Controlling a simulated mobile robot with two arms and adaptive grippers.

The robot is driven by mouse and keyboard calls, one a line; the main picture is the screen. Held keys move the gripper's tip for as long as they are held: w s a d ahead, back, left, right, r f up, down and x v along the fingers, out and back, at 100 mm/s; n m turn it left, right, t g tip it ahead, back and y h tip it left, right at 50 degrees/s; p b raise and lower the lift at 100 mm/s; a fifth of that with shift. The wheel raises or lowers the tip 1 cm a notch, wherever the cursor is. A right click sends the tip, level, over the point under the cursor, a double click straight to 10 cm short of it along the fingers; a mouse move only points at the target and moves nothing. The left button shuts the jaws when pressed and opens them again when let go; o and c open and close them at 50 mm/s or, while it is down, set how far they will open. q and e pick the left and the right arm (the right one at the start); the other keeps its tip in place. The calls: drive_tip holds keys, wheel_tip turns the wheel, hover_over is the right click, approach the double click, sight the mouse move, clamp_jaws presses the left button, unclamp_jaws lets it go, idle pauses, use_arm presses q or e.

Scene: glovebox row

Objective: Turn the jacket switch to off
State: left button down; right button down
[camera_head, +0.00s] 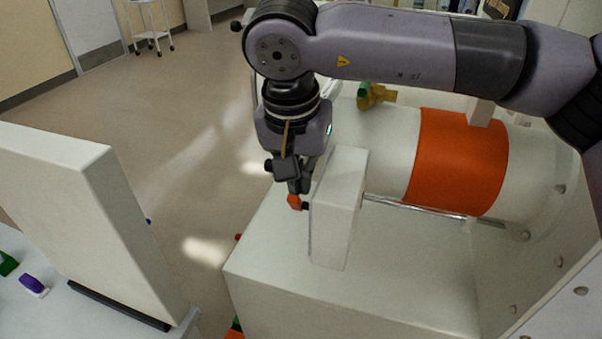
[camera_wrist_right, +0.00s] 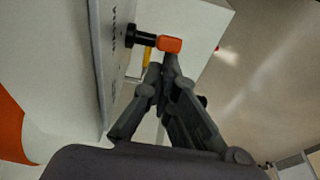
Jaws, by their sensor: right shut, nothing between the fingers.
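The jacket switch has an orange handle (camera_head: 295,202) on a short black shaft that comes out of the left side of a white upright box (camera_head: 338,205). In the right wrist view the orange handle (camera_wrist_right: 170,44) and its black shaft (camera_wrist_right: 138,37) show just beyond the fingertips. My right gripper (camera_head: 299,188) points down beside the box, right above the handle. In the wrist view its fingers (camera_wrist_right: 163,68) are shut with nothing between them, the tips very near or touching the handle; I cannot tell which. Lettering on the box face is too blurred to read. My left gripper is out of view.
A cylinder with an orange band (camera_head: 460,160) lies behind the box, with a metal rod in front of it. A green and brass valve (camera_head: 374,95) stands at the back. A white panel (camera_head: 85,220) stands at left. Open floor (camera_head: 190,120) lies between.

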drive_tip(key=shift+f+g+p, duration=0.3)
drive_tip(key=shift+g+p, duration=0.1)
drive_tip(key=shift+g, duration=0.2)
drive_tip(key=f+g+y, duration=0.1)
drive_tip(key=g, duration=0.1)
drive_tip(key=shift+w+g, duration=0.1)
drive_tip(key=shift+g, duration=0.2)
idle(0.8)
